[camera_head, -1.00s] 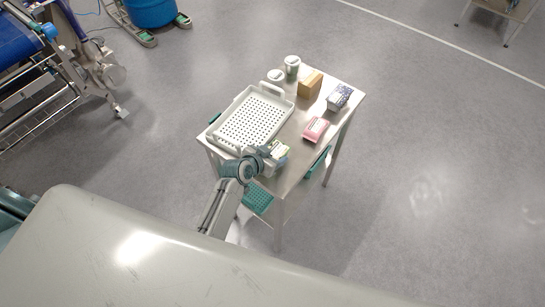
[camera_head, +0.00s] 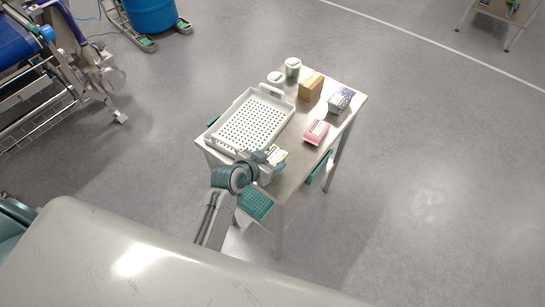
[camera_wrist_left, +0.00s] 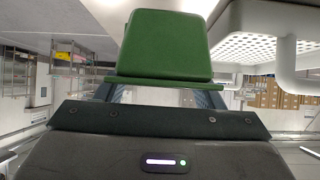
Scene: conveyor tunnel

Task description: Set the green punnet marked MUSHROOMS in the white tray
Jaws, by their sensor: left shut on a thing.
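My left gripper (camera_head: 268,158) is shut on the green punnet (camera_head: 280,158) near the front left of the steel table, beside the tray's near end. In the left wrist view the green punnet (camera_wrist_left: 165,45) fills the upper middle, with its rim toward the gripper; no MUSHROOMS lettering is readable. The white tray (camera_head: 284,100) is a perforated, raised-rim tray on the table's left half and looks empty. Its white edge and holes also show at the right of the left wrist view (camera_wrist_left: 285,55). My right gripper is not in view.
Teal crates (camera_head: 257,204) sit below. Open floor lies to the right.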

